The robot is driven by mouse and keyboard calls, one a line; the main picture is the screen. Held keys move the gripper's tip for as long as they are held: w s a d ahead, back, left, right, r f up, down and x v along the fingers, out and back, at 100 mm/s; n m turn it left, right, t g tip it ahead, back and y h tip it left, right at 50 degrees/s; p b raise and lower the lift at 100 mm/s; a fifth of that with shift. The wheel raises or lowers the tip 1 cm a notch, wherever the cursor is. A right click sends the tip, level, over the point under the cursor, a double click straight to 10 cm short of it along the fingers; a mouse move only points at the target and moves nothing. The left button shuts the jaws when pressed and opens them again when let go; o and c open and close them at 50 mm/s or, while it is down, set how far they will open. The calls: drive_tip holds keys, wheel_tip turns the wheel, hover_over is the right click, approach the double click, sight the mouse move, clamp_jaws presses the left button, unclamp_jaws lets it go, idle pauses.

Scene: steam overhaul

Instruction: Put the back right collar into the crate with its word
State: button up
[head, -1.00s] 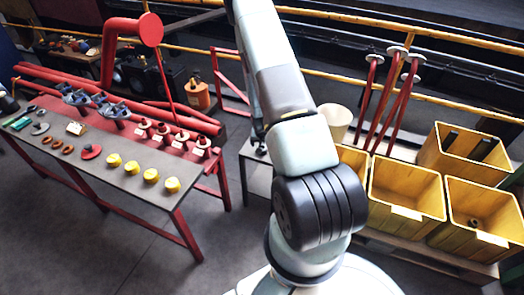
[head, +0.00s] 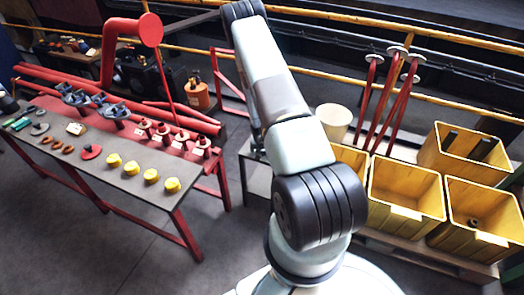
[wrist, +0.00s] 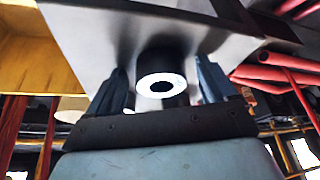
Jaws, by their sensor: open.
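In the wrist view a dark round collar (wrist: 159,65) with a bright bore shows against a pale grey tabletop (wrist: 90,40). My gripper (wrist: 163,88) is open, with one dark finger on each side of the collar and gaps between. I cannot tell how far the collar reaches between the fingers. Another dark piece (wrist: 226,9) shows at the top edge. In the head view my arm hides my gripper and much of the small grey table (head: 258,182). Yellow crates stand at the right: front middle (head: 375,208), front right (head: 450,235), back right (head: 431,155). Their pale labels are unreadable.
A fourth yellow crate (head: 350,158) is partly behind my arm. A ring-like piece (head: 475,222) lies in the front right crate. A long workbench (head: 130,190) at the left holds red, yellow and bluish parts. Red posts (head: 385,110) and a yellow rail stand behind.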

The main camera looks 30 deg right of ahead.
drive_tip(key=shift+c, duration=0.4)
clamp_jaws()
idle(0.4)
